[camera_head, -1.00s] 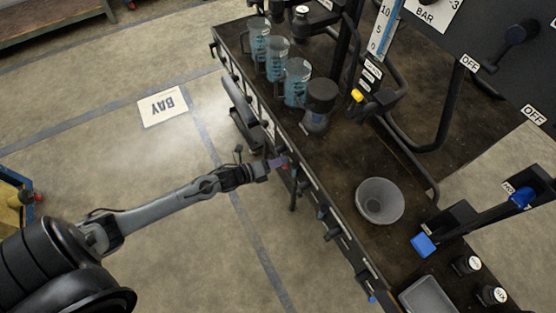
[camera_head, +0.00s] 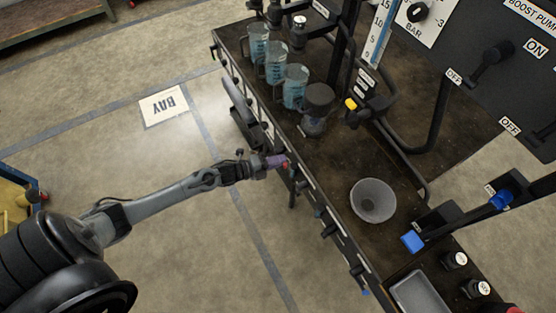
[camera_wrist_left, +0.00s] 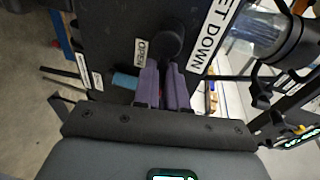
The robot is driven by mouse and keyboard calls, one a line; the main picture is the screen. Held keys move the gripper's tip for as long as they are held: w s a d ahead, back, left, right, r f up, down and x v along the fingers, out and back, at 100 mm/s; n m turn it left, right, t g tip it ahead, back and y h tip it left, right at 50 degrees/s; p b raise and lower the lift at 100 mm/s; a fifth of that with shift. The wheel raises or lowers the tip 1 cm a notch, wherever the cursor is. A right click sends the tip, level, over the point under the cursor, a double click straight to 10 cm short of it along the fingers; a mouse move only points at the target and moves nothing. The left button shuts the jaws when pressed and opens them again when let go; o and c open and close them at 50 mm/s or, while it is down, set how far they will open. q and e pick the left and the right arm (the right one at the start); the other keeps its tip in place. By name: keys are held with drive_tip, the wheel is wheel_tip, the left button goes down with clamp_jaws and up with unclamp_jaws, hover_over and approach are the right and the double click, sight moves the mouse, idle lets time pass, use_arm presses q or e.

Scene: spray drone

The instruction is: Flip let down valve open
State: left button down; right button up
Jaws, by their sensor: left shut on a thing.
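The let down valve shows in the left wrist view as a round black hub (camera_wrist_left: 171,42) on a dark panel. The panel carries an "OPEN" label (camera_wrist_left: 141,51) beside the hub and a "LET DOWN" label (camera_wrist_left: 213,37) to the right. My left gripper (camera_wrist_left: 163,70) has its purple fingers just below the hub, shut on the valve's handle, which is mostly hidden between them. In the head view my left gripper (camera_head: 277,160) is at the bench's front face, with a small red tip showing by the fingers. My right gripper is not in view.
Several measuring jugs (camera_head: 295,88) of blue liquid and a dark-lidded jar (camera_head: 317,108) stand on the bench. A grey bowl (camera_head: 372,201) sits further right, near a blue-ended lever (camera_head: 412,242). Other handles line the front face. The floor before the bench is clear.

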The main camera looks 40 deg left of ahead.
use_arm(q)
drive_tip(key=c, duration=1.2)
unclamp_jaws()
drive_tip(key=shift+s, duration=0.1)
drive_tip(key=p+v, duration=0.3)
drive_tip(key=v, duration=0.7)
drive_tip(key=shift+s+a+r+p, duration=0.1)
drive_tip(key=shift+s+a+p, duration=0.1)
drive_tip(key=shift+s+p, duration=0.1)
